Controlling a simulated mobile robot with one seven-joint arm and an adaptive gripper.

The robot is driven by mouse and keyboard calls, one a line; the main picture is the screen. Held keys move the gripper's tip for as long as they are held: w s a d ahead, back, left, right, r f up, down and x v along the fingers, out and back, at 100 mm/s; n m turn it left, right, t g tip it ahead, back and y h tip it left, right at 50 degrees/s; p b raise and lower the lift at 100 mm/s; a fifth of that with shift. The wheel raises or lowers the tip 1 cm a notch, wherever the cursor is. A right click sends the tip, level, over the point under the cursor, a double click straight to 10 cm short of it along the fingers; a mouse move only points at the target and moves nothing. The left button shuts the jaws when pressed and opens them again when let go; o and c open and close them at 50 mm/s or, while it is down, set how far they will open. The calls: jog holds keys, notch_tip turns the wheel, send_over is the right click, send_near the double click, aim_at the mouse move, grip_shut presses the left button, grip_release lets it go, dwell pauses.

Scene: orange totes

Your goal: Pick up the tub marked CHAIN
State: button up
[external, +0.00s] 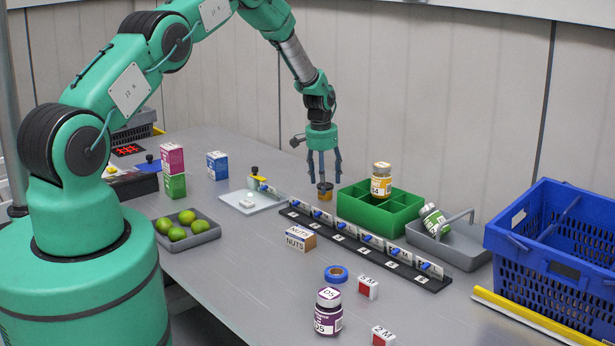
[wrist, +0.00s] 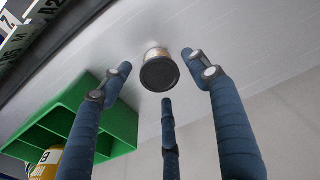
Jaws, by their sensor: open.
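A small tub (external: 325,191) with an orange-brown side stands on the table behind the black rail, left of the green crate. In the wrist view the tub (wrist: 158,54) shows a round dark lid and a pale side. I cannot read its marking, so I cannot tell whether it says CHAIN. My three-fingered gripper (external: 323,178) points down just above the tub. In the wrist view the fingers of my gripper (wrist: 160,82) are spread around the lid with gaps, apparently not touching it.
The green divided crate (external: 360,217) holds a yellow-labelled jar (external: 381,180). A black rail (external: 365,250) with blue clips runs in front. A grey tray (external: 462,257) holds a tilted green jar (external: 434,219). A NUTS box (external: 300,238) and blue tape (external: 336,273) lie nearer; a blue basket (external: 545,265) stands right.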

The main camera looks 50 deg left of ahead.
aim_at(327, 197)
jog(key=shift+w+f, duration=0.15)
jog(key=shift+f, duration=1.05)
jog(key=shift+c, duration=0.2)
jog(key=c, duration=1.2)
